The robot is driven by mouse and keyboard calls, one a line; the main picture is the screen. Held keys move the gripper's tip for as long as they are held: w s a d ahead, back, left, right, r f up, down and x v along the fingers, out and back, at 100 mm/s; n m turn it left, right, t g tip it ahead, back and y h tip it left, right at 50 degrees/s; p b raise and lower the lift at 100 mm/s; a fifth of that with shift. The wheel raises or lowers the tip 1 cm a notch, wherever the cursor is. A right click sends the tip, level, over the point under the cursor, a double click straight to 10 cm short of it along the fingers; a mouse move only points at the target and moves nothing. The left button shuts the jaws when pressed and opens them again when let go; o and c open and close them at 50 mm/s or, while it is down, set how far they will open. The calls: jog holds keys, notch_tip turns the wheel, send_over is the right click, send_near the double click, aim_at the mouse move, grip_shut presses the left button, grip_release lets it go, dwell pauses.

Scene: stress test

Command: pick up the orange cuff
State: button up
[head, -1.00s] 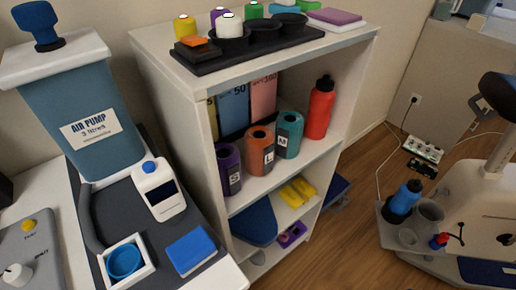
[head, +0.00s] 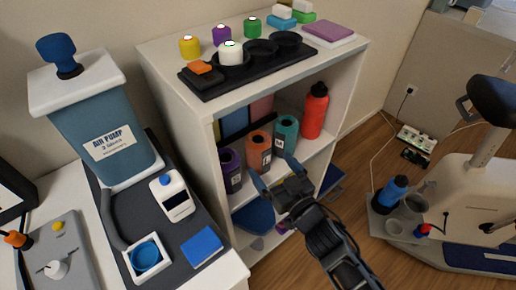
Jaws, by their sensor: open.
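The orange cuff (head: 258,148) is a rolled cylinder standing upright on the middle shelf of the white shelf unit, between a purple cuff (head: 230,170) and a teal cuff (head: 286,134). Its top opening and pale label show. My gripper (head: 272,168) is open, with its two dark fingers pointing up toward the cuffs. In the picture the fingertips lie just below the orange cuff, one to each side. I see no contact, and the distance in depth is hard to tell.
A red bottle (head: 315,110) stands right of the cuffs, and upright folders (head: 235,123) stand behind. The shelf unit's top (head: 165,62) is close above. A desk with an air pump (head: 105,135) is at left. Open floor (head: 350,205) lies at right.

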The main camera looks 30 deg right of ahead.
aim_at(265, 156)
jog(key=shift+w+r, duration=0.2)
jog(key=shift+w, duration=0.4)
jog(key=shift+w+r, duration=0.2)
jog(key=shift+w, duration=0.35)
jog(key=shift+w+a, duration=0.1)
jog(key=shift+w, duration=1.1)
jog(key=shift+w+a+f+b, duration=0.1)
jog(key=shift+w+f+b, duration=0.15)
jog(key=shift+w, duration=1.1)
jog(key=shift+w+a+f+b, duration=0.1)
jog(key=shift+w+f, duration=0.1)
jog(key=shift+w, duration=1.1)
jog(key=shift+c, duration=0.3)
jog(key=c, duration=1)
